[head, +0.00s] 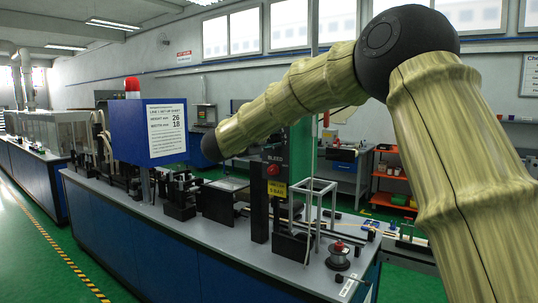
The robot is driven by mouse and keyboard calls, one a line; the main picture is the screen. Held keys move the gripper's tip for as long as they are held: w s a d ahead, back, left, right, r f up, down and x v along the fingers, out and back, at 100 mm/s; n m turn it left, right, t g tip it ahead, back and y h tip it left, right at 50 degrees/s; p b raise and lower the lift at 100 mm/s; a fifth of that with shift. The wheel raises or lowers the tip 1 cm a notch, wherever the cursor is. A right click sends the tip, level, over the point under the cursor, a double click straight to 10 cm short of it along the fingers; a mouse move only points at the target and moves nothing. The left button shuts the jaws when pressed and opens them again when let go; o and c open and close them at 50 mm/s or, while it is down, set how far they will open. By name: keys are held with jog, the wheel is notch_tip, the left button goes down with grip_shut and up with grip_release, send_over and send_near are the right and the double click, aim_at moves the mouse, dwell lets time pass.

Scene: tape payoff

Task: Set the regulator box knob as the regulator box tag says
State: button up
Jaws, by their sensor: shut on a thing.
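A dark upright panel marked BLEED (275,145) stands on the bench at the centre, with a round red part (273,170) on its face. A yellow tag (277,188) below it appears to read "LINE 1" and "3 BAR", though the top line is small. I cannot make out a regulator knob or its scale. My arm comes in from the right, bends at the top and reaches down left to a dark joint (211,147) beside the blue box. My gripper is not visible past this joint.
A blue box (125,130) with a white set-up sheet (166,130) and a red lamp (132,86) stands left of my arm's dark joint. A white wire frame (318,184) and a red-topped spool (338,255) stand right. Green floor lies open at left.

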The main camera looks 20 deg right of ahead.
jog(key=m+b, duration=0.4)
jog(key=b, duration=0.3)
jog(key=f+m+b, duration=0.1)
jog(key=m+b, duration=0.3)
jog(key=b, duration=0.3)
jog(key=m+b, duration=0.5)
jog(key=b, duration=0.2)
jog(key=shift+f+t, duration=0.25)
jog(key=shift+t, duration=0.15)
jog(key=m+b, duration=0.2)
jog(key=b, duration=0.1)
jog(key=shift+r+m, duration=0.2)
jog(key=shift+m, duration=0.1)
jog(key=shift+y+b, duration=0.3)
jog(key=shift+r, duration=0.1)
jog(key=o, duration=1.1)
jog(key=shift+d, duration=0.1)
jog(key=shift+c, duration=0.2)
jog(key=shift+r, duration=0.15)
jog(key=shift+s, duration=0.1)
